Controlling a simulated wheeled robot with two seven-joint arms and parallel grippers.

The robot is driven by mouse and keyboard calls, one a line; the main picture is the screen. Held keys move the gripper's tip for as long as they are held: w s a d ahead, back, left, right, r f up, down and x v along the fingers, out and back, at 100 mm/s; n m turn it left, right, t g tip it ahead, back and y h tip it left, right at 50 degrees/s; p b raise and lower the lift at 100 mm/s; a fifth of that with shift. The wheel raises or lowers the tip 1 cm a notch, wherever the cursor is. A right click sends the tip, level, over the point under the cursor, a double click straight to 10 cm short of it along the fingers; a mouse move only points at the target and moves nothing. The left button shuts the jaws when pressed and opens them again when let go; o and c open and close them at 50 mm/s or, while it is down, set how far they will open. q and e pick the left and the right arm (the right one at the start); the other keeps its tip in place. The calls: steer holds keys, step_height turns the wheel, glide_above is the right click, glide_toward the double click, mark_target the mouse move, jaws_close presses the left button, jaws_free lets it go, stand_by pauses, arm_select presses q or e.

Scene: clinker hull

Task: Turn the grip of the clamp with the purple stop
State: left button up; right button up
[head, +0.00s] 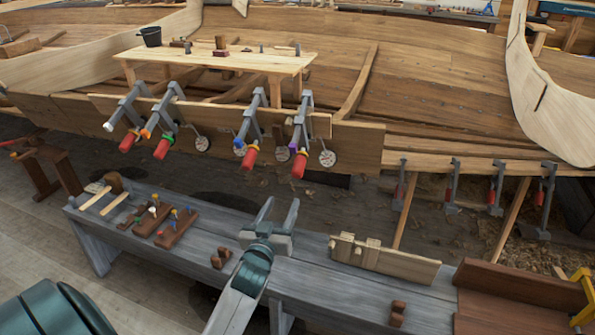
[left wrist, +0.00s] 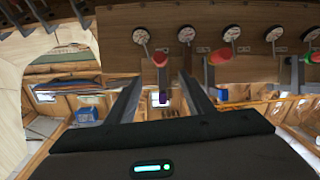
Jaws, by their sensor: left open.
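The clamp with the purple stop (head: 293,146) is the rightmost of several grey clamps on the hull plank in the head view. Its red grip (head: 299,165) hangs below its bar, near a round disc. In the left wrist view the red grip (left wrist: 160,60) and the purple stop (left wrist: 162,98) appear between the finger lines. My left gripper (head: 279,213) is open and empty, below the clamp in the head view and apart from it. It also shows in the left wrist view (left wrist: 160,82). My right gripper is not in view.
Neighbouring clamps have a blue stop (head: 239,142), a green stop (head: 168,137) and a white stop (head: 108,127). A grey bench (head: 330,290) with wooden blocks stands below my left gripper. More clamps (head: 452,187) hang at the right.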

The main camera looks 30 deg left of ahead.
mark_target(296, 175)
arm_select(q)
steer(key=p+x, duration=0.2)
steer(key=x, duration=1.4)
steer(key=shift+r, duration=0.1)
steer(key=shift+w+a, duration=0.15)
steer(key=shift+w, duration=0.4)
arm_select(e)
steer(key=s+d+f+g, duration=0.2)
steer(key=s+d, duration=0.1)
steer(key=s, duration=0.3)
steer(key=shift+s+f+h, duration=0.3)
arm_select(q)
steer(key=c, duration=1)
